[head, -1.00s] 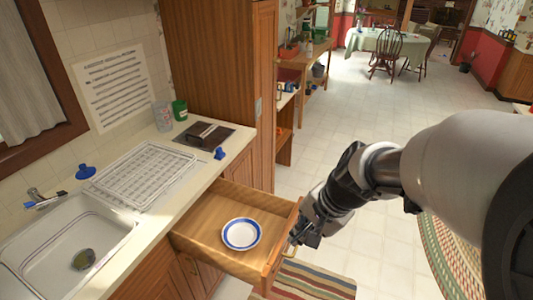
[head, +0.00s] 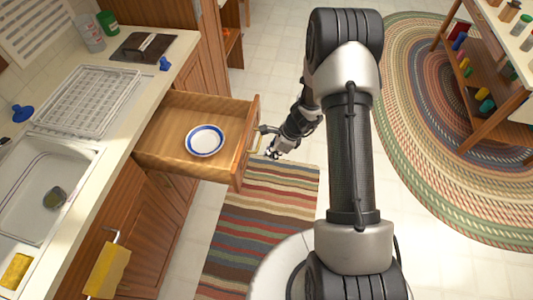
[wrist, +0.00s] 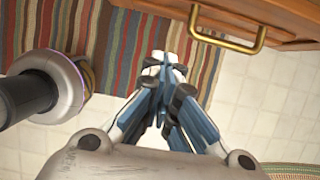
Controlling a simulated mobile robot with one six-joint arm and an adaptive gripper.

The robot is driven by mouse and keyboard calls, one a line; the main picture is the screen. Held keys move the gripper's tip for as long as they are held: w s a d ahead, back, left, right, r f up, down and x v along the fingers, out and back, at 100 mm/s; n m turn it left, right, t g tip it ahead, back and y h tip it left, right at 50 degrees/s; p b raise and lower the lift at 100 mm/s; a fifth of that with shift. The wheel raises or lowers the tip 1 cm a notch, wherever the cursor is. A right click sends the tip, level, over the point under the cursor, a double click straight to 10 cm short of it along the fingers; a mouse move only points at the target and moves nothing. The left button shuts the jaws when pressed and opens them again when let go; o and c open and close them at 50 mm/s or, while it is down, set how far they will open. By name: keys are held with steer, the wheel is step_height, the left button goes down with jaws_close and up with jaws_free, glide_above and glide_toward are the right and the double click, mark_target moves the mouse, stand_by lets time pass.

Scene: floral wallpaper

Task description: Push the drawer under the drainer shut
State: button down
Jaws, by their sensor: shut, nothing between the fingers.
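The wooden drawer (head: 165,152) under the white drainer (head: 90,97) is pulled well out from the cabinet. A white plate or bowl with a blue rim (head: 205,141) lies inside it. The drawer's brass handle (head: 256,138) is on its front face and also shows at the top of the wrist view (wrist: 230,42). My gripper (head: 272,153) is just right of the drawer front, near the handle. In the wrist view my gripper (wrist: 163,62) is shut and empty, with its tips over the striped rug and apart from the handle.
A striped rug (head: 262,215) lies on the floor below the drawer. The sink (head: 40,185) is left of it, with a yellow cloth (head: 106,270) hanging on the cabinet front. A round braided rug (head: 405,130) and a wooden shelf (head: 480,120) are at the right.

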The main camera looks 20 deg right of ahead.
steer(key=w+a+f+b, duration=0.2)
steer(key=w+a+f, duration=0.1)
steer(key=a+f, duration=0.3)
steer(key=shift+w+f, duration=0.2)
steer(key=shift+f, duration=0.45)
